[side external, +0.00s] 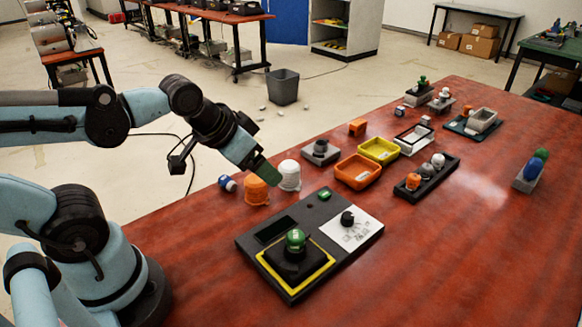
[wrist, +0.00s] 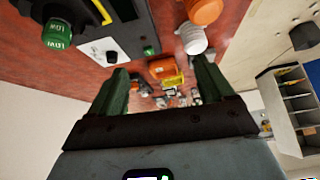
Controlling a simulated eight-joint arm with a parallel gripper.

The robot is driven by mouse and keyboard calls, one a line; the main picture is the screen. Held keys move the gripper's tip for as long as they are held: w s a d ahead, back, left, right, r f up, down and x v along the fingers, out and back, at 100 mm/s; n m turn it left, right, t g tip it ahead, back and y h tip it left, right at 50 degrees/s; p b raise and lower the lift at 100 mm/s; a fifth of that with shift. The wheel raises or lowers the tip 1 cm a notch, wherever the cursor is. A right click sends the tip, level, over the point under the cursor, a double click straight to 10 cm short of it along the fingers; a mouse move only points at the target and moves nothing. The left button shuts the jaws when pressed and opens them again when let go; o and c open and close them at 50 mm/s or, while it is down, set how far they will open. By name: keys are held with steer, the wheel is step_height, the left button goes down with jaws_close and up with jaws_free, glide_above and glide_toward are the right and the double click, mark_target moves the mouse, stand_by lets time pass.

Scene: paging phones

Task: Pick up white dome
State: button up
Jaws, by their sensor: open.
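The white dome (side external: 289,175) stands on the red table near its far left edge, right of an orange dome (side external: 256,190). In the wrist view the white dome (wrist: 193,40) shows at the upper right, just beyond the tip of the right finger, with part of the orange dome (wrist: 204,10) above it. My gripper (side external: 265,172) has green fingers and appears close to both domes in the side view; its exact gap to them is unclear. In the wrist view my gripper (wrist: 161,66) is open, with nothing held between the fingers.
A dark control panel (side external: 310,240) with a green knob stands in front of the domes. An orange tray (side external: 358,172), a yellow tray (side external: 380,150) and a grey block with a knob (side external: 320,153) are to the right. A blue-and-white ball (side external: 227,183) lies left. The front right table is clear.

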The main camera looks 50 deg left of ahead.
steer(key=shift+s+n, duration=0.1)
steer(key=shift+n, duration=0.2)
stand_by(0.4)
steer(key=n+g, duration=0.6)
steer(key=g, duration=0.1)
glide_above(289, 165)
steer(key=shift+w+f, duration=0.2)
steer(key=shift+f, duration=0.7)
step_height(289, 165, down, 11)
steer(key=shift+s+f, duration=0.15)
